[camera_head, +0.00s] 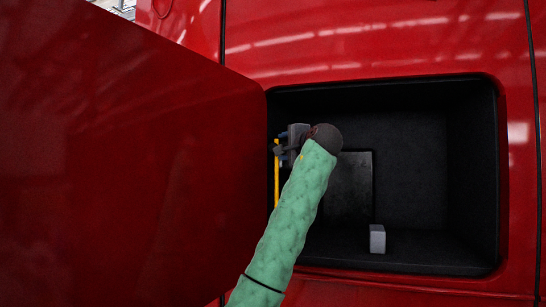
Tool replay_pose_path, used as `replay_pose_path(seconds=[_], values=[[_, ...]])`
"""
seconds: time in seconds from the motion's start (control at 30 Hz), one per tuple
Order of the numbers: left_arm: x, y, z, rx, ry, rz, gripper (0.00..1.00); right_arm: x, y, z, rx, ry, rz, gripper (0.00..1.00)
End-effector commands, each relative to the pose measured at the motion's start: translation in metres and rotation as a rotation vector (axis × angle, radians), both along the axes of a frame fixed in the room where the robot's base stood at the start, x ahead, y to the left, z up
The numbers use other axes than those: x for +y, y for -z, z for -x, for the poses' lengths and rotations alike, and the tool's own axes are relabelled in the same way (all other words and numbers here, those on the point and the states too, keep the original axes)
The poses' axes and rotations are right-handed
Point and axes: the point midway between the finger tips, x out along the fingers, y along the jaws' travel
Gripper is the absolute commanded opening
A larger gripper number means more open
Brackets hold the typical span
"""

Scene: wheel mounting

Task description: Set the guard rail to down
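A thin yellow bar (277,175), which looks like the guard rail, stands upright at the left side of a dark compartment in a red body. One green-sleeved arm of mine comes up from the bottom, slightly left of centre, and I take it as my left one. Its gripper (284,147) points left at the top of the yellow bar. The dark wrist and a grey block-like part partly hide the fingers. I cannot tell whether they touch or grip the bar. My other gripper is not in view.
A large red panel (130,160) fills the left side and borders the compartment's left edge. Inside the black compartment (470,170), a small grey block (377,238) sits near the front and a dark flat plate (350,185) stands behind. The right part is empty.

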Motion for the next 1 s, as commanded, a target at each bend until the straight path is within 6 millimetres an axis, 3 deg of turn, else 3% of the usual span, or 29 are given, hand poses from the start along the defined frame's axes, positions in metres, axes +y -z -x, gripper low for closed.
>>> replay_pose_path(seconds=[0.2,0.6,1.0], values=[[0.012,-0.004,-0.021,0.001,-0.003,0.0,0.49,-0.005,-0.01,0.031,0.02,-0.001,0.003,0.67],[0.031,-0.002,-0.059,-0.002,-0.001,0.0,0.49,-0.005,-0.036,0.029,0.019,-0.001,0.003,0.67],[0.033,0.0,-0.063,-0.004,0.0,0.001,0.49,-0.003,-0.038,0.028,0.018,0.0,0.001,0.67]])
